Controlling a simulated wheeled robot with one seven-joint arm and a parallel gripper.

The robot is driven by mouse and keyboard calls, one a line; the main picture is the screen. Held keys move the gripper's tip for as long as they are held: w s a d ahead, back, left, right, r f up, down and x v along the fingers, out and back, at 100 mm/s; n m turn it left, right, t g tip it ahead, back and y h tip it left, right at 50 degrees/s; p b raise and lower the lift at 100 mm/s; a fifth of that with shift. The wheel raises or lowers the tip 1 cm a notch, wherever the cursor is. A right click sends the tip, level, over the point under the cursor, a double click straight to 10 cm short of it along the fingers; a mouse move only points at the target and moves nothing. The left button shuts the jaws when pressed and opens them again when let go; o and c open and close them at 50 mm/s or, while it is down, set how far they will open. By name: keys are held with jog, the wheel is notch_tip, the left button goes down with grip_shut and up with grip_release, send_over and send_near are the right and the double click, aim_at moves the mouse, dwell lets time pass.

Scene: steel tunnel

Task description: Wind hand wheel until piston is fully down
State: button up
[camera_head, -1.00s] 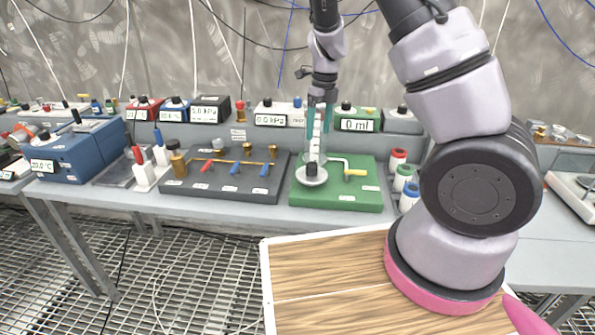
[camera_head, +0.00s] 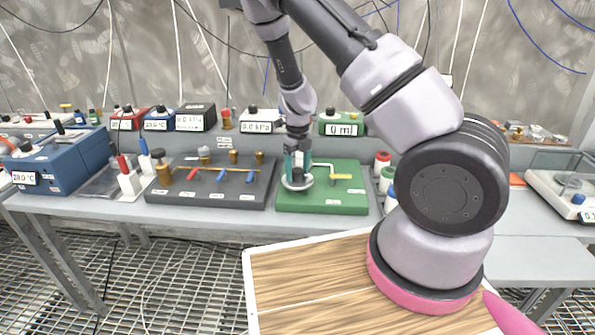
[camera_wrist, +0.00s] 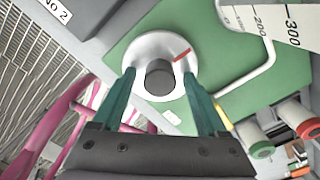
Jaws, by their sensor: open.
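The hand wheel (camera_head: 297,183) is a white disc with a dark centre knob, on the green base (camera_head: 345,200) in the head view. In the wrist view the white wheel (camera_wrist: 146,52) has a red mark at its right, and the dark knob (camera_wrist: 159,77) faces me. My gripper (camera_wrist: 159,73) is open and empty, its teal fingers on either side of the knob with gaps showing. In the head view my gripper (camera_head: 298,163) is right over the wheel. The piston's height is not visible.
A green box (camera_head: 341,120) behind the base reads 0 ml. A dark valve board (camera_head: 215,190) stands close to the left. A bent white pipe with a yellow valve handle (camera_head: 341,177) and several capped bottles (camera_head: 382,162) are to the right.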

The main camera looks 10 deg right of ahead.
jog(key=shift+f, duration=0.1)
grip_shut()
